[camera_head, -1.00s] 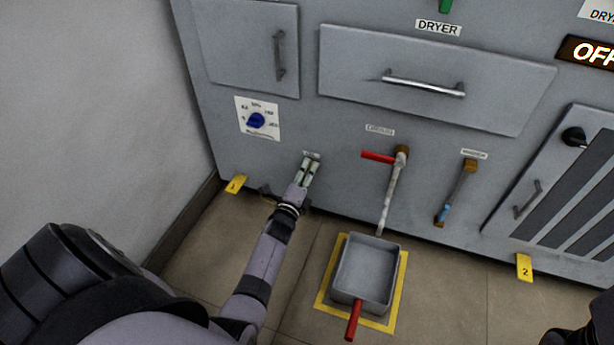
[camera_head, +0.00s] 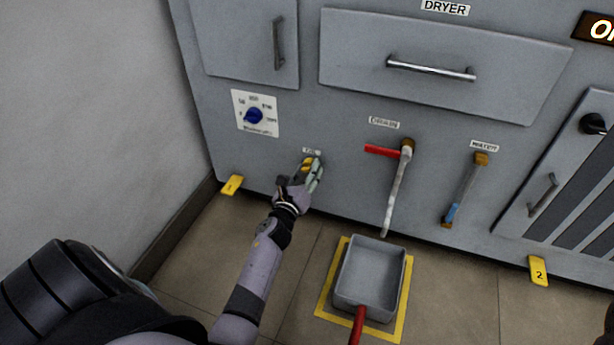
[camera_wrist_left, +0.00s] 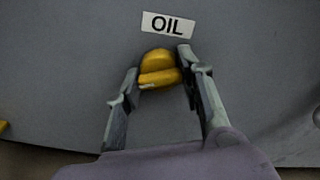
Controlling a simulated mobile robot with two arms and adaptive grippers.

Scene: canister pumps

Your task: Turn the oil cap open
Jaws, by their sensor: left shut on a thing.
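The yellow oil cap (camera_wrist_left: 160,69) is on the grey panel, just under the white OIL label (camera_wrist_left: 167,24) in the left wrist view. It has a raised grip bar that lies nearly level in that view. My left gripper (camera_wrist_left: 160,78) has its two fingers on either side of the cap, shut on it. In the head view the left gripper (camera_head: 313,172) is at the panel under the small label, and the oil cap (camera_head: 307,163) is partly hidden by the fingers. The right gripper is not in view.
Right of the cap are a red-handled drain valve (camera_head: 383,151) with a pipe and a water pipe (camera_head: 464,190). A grey pan (camera_head: 371,278) stands on the floor in a yellow-marked square. A blue dial (camera_head: 254,116) is at upper left. A wall (camera_head: 80,110) bounds the left.

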